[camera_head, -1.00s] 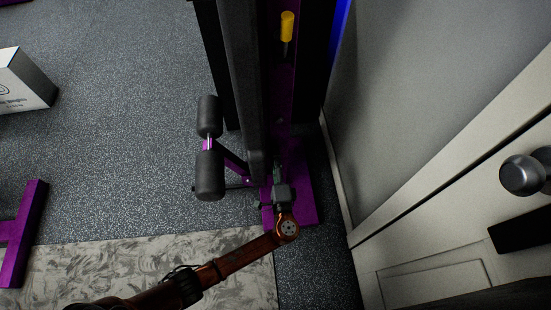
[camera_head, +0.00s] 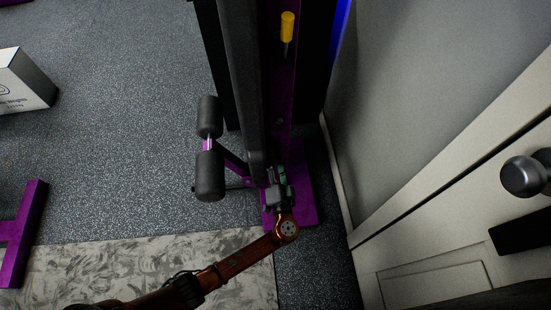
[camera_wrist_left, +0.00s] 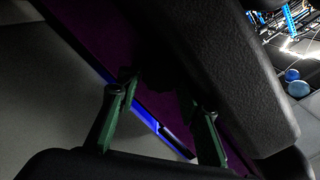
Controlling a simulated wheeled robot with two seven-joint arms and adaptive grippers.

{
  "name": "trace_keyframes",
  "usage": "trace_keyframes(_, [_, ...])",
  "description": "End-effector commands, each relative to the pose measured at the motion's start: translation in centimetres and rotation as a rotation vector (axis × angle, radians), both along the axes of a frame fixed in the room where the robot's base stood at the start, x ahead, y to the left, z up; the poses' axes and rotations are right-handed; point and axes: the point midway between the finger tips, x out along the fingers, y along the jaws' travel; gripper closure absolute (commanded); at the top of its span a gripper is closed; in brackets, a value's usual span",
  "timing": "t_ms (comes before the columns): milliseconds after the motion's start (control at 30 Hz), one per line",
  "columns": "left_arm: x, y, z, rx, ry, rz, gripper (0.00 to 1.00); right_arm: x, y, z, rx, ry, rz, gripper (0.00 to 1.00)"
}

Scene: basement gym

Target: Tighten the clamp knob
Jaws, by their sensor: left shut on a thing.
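My left gripper (camera_head: 279,176) is low at the front of the gym machine, beside its purple upright. Its green fingers also show in the left wrist view (camera_wrist_left: 162,112), standing apart on either side of a dark shape. The gripper is shut on this shape, which I take to be the clamp knob (camera_wrist_left: 160,76); it is deep in shadow and its outline is hard to make out. In the head view the gripper and wrist hide the knob. My right gripper is not in view.
Black foam rollers (camera_head: 209,175) stick out just left of the gripper. A long black pad (camera_head: 241,80) rises beside the purple upright (camera_head: 278,95), which carries a yellow handle (camera_head: 287,27). A white door (camera_head: 440,240) and grey wall are close on the right.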

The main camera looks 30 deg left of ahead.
Motion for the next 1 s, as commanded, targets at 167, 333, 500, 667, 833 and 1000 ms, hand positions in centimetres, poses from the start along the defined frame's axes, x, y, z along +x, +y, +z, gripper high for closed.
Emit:
trace_keyframes(167, [-0.13, -0.03, -0.21, -0.022, -0.012, 0.0, 0.91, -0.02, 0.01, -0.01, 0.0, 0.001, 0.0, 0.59])
trace_keyframes(333, [-0.13, -0.03, -0.21, -0.026, -0.014, 0.0, 0.91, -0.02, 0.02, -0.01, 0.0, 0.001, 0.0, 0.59])
trace_keyframes(500, [-0.13, -0.03, -0.22, -0.026, -0.014, 0.0, 0.91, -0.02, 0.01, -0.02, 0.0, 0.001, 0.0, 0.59])
trace_keyframes(667, [-0.13, -0.02, -0.21, -0.025, -0.013, 0.0, 0.61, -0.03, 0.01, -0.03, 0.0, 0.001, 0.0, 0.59])
trace_keyframes(833, [-0.08, 0.0, -0.11, -0.025, -0.015, 0.0, 0.59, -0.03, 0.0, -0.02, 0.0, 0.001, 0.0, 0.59])
trace_keyframes(1000, [-0.05, 0.02, -0.04, -0.024, -0.016, 0.001, 0.59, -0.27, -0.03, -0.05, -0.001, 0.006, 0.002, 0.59])
